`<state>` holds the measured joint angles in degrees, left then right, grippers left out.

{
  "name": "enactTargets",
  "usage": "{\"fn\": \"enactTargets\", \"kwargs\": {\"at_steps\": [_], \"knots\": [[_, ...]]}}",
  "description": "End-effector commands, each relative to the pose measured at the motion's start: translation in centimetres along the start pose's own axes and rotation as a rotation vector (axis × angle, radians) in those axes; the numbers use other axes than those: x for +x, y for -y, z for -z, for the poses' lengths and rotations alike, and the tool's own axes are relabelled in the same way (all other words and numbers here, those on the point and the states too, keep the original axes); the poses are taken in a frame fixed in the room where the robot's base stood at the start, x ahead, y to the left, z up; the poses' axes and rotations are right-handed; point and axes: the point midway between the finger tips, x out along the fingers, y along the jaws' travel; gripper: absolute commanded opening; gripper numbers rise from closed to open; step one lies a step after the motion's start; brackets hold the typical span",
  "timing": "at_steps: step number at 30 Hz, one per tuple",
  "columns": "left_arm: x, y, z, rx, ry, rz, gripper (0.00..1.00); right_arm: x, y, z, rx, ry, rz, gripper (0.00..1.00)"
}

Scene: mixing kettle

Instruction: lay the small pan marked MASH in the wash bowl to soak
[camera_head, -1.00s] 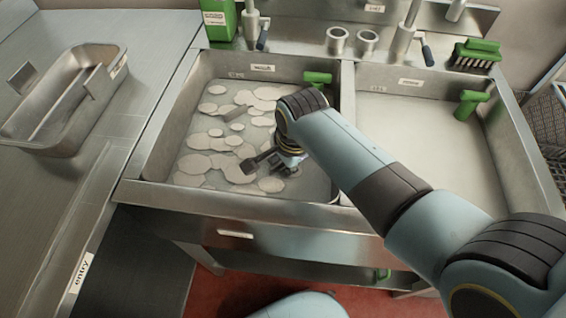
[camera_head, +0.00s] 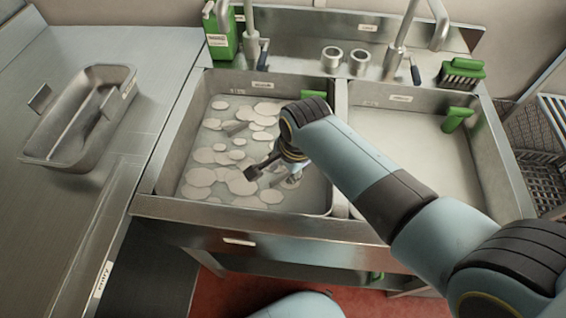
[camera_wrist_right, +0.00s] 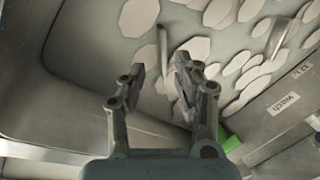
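The wash bowl (camera_head: 172,160) is the left sink, with pale suds patches over its water; its wash label (camera_wrist_right: 284,104) reads in the right wrist view. My right gripper (camera_head: 272,178) is low over its front right part. In the right wrist view the gripper (camera_wrist_right: 160,72) has its fingers apart, with nothing clearly held. A thin grey bar (camera_wrist_right: 162,45) shows beyond the fingertips; I cannot tell what it belongs to. No MASH mark is readable. My left gripper is not in view.
The right sink (camera_head: 410,150) holds clear liquid and no suds. A steel divider separates the sinks. Taps, two metal cups (camera_head: 345,61), a green jug (camera_head: 221,38) and a green brush (camera_head: 461,72) stand along the back. The left counter (camera_head: 85,210) is clear in front of the pan.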

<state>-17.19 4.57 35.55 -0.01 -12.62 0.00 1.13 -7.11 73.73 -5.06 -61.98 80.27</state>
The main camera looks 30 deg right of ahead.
Motion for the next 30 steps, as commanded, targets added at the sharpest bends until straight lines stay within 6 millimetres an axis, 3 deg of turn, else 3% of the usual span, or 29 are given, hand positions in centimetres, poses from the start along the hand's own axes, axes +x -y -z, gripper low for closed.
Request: {"fn": "enactTargets", "kwargs": {"at_steps": [1, 7, 16, 30], "knots": [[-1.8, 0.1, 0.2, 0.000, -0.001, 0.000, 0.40, -1.6, 0.1, 0.0, 0.000, 0.000, -0.001, 0.32], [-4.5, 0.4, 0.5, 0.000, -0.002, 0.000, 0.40, -4.2, 0.1, 0.0, 0.000, 0.000, 0.000, 0.32], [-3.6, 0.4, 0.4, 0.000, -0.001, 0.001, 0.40, -6.2, 0.0, 0.0, 0.000, 0.000, 0.000, 0.32], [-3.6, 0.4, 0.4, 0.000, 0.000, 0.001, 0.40, -6.3, 0.0, 0.0, 0.000, 0.000, 0.000, 0.32]]}}
